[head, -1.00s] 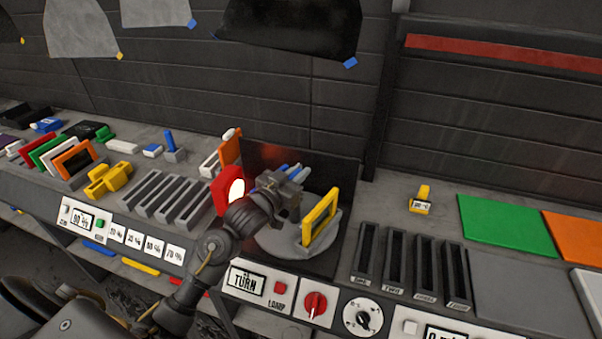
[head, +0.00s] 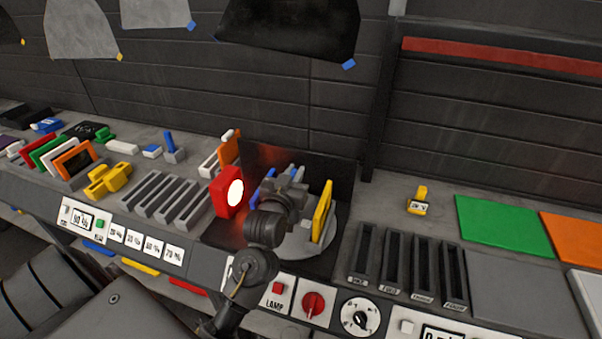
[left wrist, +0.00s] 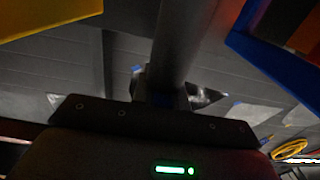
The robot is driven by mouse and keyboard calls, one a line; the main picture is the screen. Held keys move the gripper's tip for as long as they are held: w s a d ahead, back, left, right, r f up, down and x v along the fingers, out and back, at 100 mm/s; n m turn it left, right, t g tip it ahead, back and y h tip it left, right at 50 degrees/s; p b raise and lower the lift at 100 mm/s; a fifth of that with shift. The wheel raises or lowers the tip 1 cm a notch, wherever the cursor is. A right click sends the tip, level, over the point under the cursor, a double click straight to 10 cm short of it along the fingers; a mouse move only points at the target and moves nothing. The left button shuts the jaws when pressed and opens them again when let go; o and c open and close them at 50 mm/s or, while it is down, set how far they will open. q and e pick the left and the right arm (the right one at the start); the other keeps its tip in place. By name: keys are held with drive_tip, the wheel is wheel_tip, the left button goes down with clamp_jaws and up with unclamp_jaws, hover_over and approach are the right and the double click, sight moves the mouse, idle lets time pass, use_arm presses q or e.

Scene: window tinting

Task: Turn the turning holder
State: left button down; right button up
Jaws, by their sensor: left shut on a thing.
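The turning holder (head: 328,238) is a round grey disc on the bench in the head view. A yellow frame (head: 322,210) stands upright on its right side, nearly edge-on. A blue frame (head: 266,186) shows on its left side, partly behind my arm. My left gripper (head: 290,184) is over the middle of the holder, between the two frames. In the left wrist view a dark grey post (left wrist: 178,40) rises at the jaws, with yellow (left wrist: 45,14) at upper left and blue (left wrist: 268,52) at upper right. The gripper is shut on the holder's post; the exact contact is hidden.
A lit red lamp (head: 228,192) stands close left of the holder. A dark panel (head: 328,172) is behind it. Grey slotted racks stand to the left (head: 168,196) and right (head: 411,262). A red knob (head: 313,304) is on the front panel.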

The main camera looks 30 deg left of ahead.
use_arm(q)
drive_tip(key=shift+a+r, duration=0.1)
drive_tip(key=shift+r, duration=0.1)
drive_tip(key=c, duration=1.4)
unclamp_jaws()
drive_tip(key=shift+f, duration=0.1)
drive_tip(key=shift+s+f, duration=0.15)
drive_tip(key=shift+s, duration=0.2)
drive_tip(key=b+v, duration=0.2)
drive_tip(key=v, duration=0.8)
drive_tip(key=shift+b, duration=0.3)
